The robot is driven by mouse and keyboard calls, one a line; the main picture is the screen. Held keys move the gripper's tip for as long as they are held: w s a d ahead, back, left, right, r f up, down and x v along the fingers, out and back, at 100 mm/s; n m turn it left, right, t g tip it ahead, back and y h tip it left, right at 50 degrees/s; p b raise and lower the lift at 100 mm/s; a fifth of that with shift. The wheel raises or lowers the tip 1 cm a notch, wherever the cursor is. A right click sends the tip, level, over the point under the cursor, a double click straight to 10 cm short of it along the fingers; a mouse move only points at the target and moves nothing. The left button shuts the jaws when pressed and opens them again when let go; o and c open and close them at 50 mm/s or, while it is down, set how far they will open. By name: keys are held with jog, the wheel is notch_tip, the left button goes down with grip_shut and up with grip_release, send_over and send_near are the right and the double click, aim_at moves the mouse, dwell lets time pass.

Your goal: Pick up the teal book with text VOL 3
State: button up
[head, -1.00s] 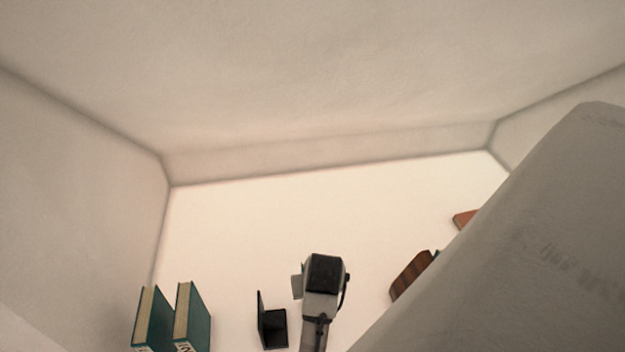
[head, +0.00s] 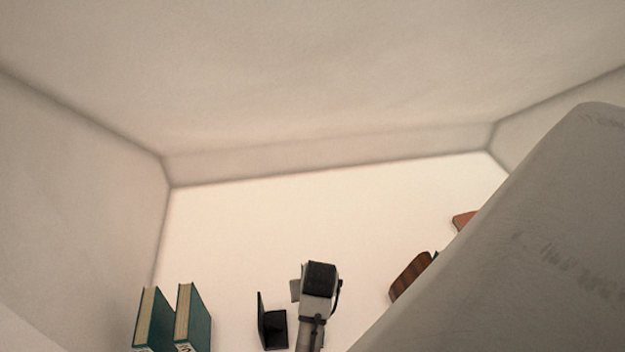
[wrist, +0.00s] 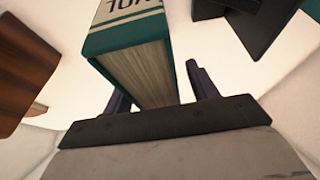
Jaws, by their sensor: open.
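A teal book (wrist: 125,30) with pale pages shows in the wrist view. Its spine carries the letters "VOL"; the number is cut off at the top edge. My gripper (wrist: 160,92) is open, with one finger on each side of the book's page block. I cannot tell whether either finger touches it. In the head view my gripper's fingers are hidden behind my wrist, and I cannot make out this book. Two other teal books, a left one (head: 153,322) and a right one (head: 193,320), stand upright at the lower left; their spine text is unreadable.
A black bookend (head: 271,330) stands left of my wrist and also shows in the wrist view (wrist: 255,22). A brown wooden object (head: 410,276) is to the right, also at the wrist view's left (wrist: 22,70).

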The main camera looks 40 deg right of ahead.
jog(key=shift+f, duration=0.15)
grip_shut()
dwell(0.4)
dwell(1.1)
